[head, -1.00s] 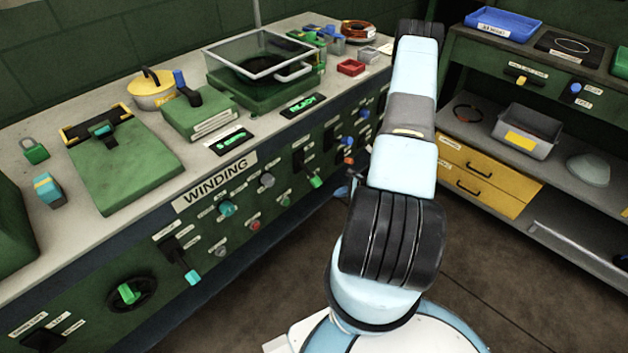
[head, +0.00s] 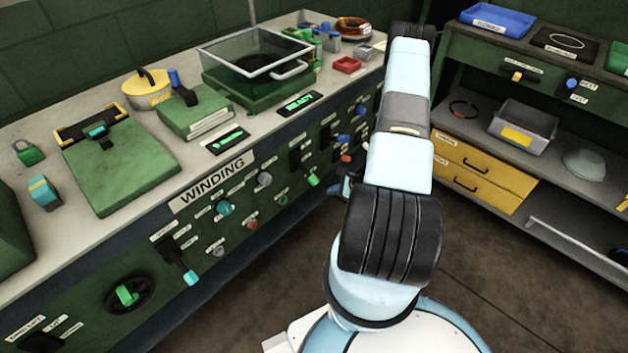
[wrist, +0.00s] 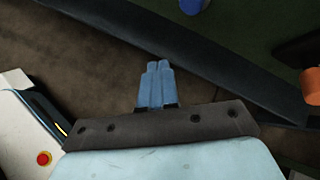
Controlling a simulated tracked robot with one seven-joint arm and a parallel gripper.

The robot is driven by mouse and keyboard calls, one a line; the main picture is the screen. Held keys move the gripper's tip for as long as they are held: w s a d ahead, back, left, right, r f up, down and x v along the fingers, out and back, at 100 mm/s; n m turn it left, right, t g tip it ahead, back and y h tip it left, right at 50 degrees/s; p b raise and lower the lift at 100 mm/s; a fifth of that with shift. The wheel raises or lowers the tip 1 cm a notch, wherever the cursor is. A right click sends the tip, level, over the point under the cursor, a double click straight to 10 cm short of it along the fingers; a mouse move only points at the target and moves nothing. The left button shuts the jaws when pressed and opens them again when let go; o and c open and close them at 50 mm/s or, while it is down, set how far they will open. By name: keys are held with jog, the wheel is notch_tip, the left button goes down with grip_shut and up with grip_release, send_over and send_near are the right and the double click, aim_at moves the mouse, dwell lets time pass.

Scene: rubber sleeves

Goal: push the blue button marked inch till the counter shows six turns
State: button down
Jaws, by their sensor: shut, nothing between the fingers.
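Blue round knobs or buttons show on the green winding panel in the head view, one lower (head: 344,138) and one higher (head: 360,111). Their labels are too small to read, so I cannot tell which is marked inch. In the wrist view a blue round part (wrist: 193,5) is cut off by the top edge. My gripper (wrist: 158,64) is shut and empty, with its fingertips apart from that part, over the floor side of the panel's dark lower edge. In the head view my arm mostly hides the gripper. A small display (head: 226,140) shows a green mark I cannot read.
A second display (head: 298,103) reads READY. An orange-ended part (wrist: 311,84) sticks out at the wrist view's right. Levers, such as a green-tipped one (head: 311,178), project from the panel. A shelf with yellow drawers (head: 484,172) stands right; floor lies between.

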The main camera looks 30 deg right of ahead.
jog(key=shift+w+a, duration=0.35)
jog(key=shift+w, duration=0.6)
jog(key=shift+w+a, duration=0.35)
jog(key=shift+w, duration=0.55)
jog(key=shift+w+a, duration=0.35)
jog(key=shift+w, duration=0.6)
jog(key=shift+w, duration=0.1)
jog(key=shift+w+a+r, duration=0.1)
jog(key=shift+w+a, duration=0.05)
jog(key=shift+w, duration=0.15)
jog(key=shift+w+a, duration=0.1)
jog(key=shift+w, duration=0.2)
dwell(0.5)
jog(key=shift+s, duration=0.15)
jog(key=shift+s+d, duration=0.25)
jog(key=shift+s, duration=0.3)
dwell(0.4)
jog(key=s, duration=0.1)
jog(key=s+d, duration=0.1)
jog(key=s, duration=0.2)
jog(key=shift+s+d, duration=0.35)
jog(key=shift+s, duration=0.05)
